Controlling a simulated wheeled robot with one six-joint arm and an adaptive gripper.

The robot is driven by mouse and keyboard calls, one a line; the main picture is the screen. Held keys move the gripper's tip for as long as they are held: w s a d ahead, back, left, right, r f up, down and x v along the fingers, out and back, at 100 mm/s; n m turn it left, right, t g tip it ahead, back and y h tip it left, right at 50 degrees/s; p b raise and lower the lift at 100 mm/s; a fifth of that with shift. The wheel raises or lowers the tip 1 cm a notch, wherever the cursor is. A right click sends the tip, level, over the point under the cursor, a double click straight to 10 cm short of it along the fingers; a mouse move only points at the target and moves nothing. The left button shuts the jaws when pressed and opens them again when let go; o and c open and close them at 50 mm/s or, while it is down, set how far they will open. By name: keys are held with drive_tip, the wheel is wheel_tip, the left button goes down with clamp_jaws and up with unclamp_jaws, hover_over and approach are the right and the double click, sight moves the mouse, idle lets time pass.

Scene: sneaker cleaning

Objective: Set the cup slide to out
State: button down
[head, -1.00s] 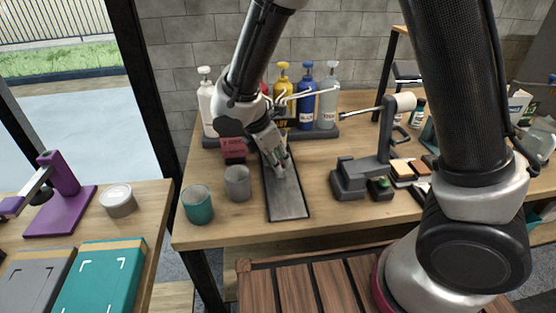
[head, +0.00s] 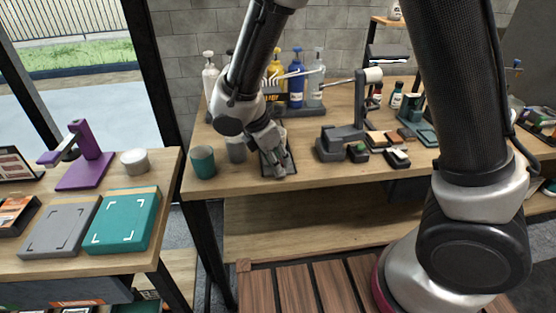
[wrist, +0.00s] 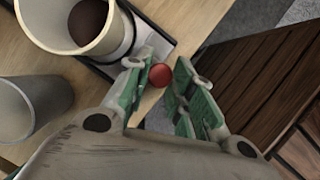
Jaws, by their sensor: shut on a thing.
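The cup slide (head: 267,168) is a dark, flat track at the front of the wooden table, partly covered by my gripper (head: 281,172). In the wrist view, my gripper (wrist: 160,88) has its green-padded fingers closed around a small round red knob (wrist: 160,75) at the end of the slide's grey plate (wrist: 152,42). A grey cup (head: 236,149) and a teal cup (head: 203,162) stand to the left of the slide.
Pump bottles (head: 297,82) stand behind the slide. A side table (head: 160,215) at left holds teal and grey boxes. Open floor lies between the tables.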

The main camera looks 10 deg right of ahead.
drive_tip(key=shift+s, duration=0.15)
drive_tip(key=c, duration=1.2)
unclamp_jaws()
drive_tip(key=shift+s, duration=0.15)
drive_tip(key=shift+c, duration=0.2)
drive_tip(key=shift+a+r, duration=0.2)
drive_tip(key=shift+r, duration=0.3)
drive_tip(key=v, duration=1.1)
